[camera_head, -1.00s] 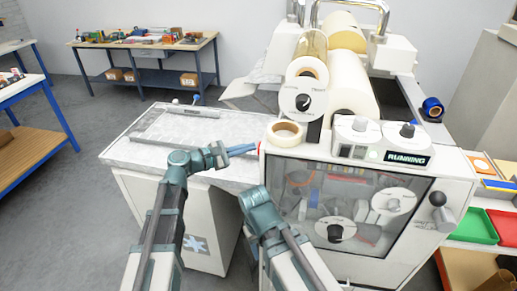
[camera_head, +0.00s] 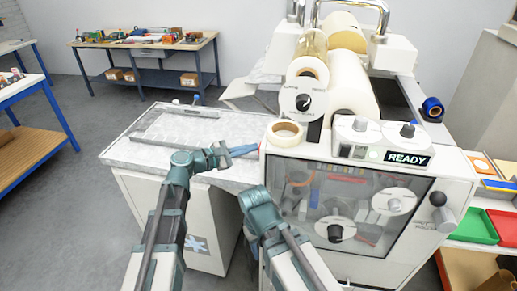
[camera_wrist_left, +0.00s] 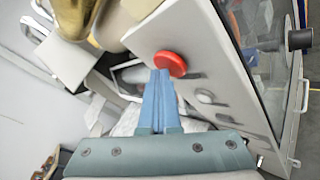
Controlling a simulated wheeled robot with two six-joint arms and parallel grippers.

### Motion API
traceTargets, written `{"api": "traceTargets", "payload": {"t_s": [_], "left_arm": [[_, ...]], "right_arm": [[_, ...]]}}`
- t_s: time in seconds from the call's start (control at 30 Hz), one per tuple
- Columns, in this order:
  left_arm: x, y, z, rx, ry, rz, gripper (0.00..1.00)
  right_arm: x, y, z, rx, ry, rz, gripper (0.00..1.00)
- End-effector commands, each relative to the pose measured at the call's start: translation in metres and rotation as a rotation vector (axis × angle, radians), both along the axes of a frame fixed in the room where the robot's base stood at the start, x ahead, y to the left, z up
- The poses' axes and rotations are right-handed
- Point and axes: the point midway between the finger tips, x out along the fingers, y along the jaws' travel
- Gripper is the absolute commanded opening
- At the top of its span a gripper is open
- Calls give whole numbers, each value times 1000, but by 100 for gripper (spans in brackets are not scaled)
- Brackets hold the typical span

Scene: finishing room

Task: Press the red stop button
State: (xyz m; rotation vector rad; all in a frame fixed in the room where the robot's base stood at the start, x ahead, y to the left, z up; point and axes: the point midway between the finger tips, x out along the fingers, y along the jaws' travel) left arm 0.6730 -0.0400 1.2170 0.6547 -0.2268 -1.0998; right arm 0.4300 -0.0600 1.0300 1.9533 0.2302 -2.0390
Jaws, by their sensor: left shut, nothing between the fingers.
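The red stop button (camera_wrist_left: 170,63) is a round red mushroom cap on the pale side panel of the machine, seen in the left wrist view. In the head view it is hidden behind my left fingertips. My left gripper (camera_head: 255,149) is shut and empty, its blue fingers pointing at the machine's left side. In the left wrist view its fingertips (camera_wrist_left: 163,74) meet the near edge of the red cap; whether they press it I cannot tell. The machine's display (camera_head: 408,159) reads READY. My right arm shows in the head view, but its fingers are not visible.
The white machine (camera_head: 450,170) carries large rolls (camera_head: 350,88) and a tape roll (camera_head: 285,133) on top. A pale bench (camera_head: 150,150) stands left of it. Green (camera_head: 475,226) and red trays (camera_head: 506,226) lie at the right. Open floor (camera_head: 90,200) is at the left.

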Motion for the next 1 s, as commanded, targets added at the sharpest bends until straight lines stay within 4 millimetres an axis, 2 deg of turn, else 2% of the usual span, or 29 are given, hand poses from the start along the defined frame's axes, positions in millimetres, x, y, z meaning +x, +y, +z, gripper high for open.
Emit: {"api": "traceTargets", "payload": {"t_s": [1.0], "left_arm": [[7, 21, 0, 0, 0, 1, 0]], "right_arm": [[0, 0, 0, 0, 0, 0, 50]]}}
